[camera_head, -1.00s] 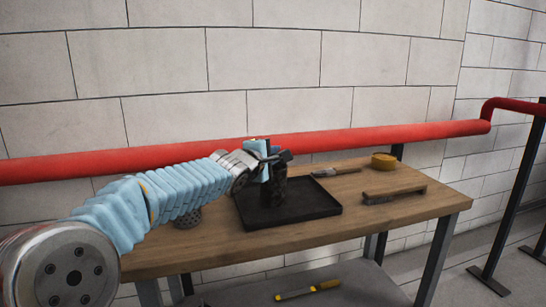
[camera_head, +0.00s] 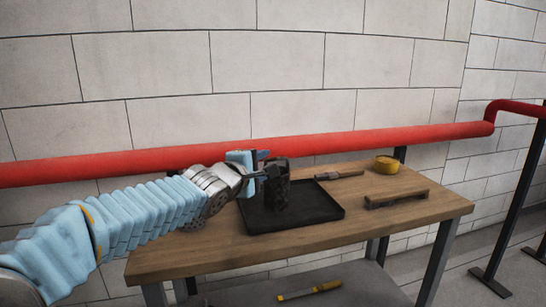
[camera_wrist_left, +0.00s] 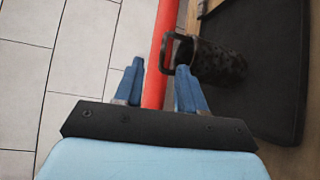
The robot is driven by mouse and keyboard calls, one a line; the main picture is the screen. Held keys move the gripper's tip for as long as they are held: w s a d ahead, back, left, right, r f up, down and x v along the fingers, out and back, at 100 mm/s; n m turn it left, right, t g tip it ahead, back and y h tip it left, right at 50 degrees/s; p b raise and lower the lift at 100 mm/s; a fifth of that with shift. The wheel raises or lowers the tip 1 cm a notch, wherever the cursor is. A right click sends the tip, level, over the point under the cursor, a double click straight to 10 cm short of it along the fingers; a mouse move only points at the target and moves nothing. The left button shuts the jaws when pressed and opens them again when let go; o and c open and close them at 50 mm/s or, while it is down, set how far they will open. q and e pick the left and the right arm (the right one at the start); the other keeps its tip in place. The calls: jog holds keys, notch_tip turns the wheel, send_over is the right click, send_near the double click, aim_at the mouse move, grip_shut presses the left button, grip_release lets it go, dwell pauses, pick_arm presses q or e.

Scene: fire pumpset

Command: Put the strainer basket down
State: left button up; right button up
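The strainer basket (camera_head: 277,186) is a dark, perforated cylinder. It stands upright in the black tray (camera_head: 318,207) on the wooden bench. My left gripper (camera_head: 258,169) is just left of its upper part. In the left wrist view, the blue fingers (camera_wrist_left: 160,70) are spread apart with nothing gripped between them. The basket (camera_wrist_left: 222,62) is beyond and to the right of the fingers there. Its loop handle (camera_wrist_left: 165,52) lies close ahead of the right fingertip; I cannot tell whether they touch. My right gripper is not in view.
A brush (camera_head: 396,198), a yellow round container (camera_head: 386,164) and a flat tool (camera_head: 338,175) lie on the bench's right and back. A red pipe (camera_head: 340,144) runs along the wall behind. A yellow-handled tool (camera_head: 310,290) lies on the lower shelf.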

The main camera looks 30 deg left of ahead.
pick_arm(q)
jog(key=s, duration=0.4)
jog(key=shift+d+r, duration=0.15)
jog(key=shift+d, duration=0.05)
dwell(0.3)
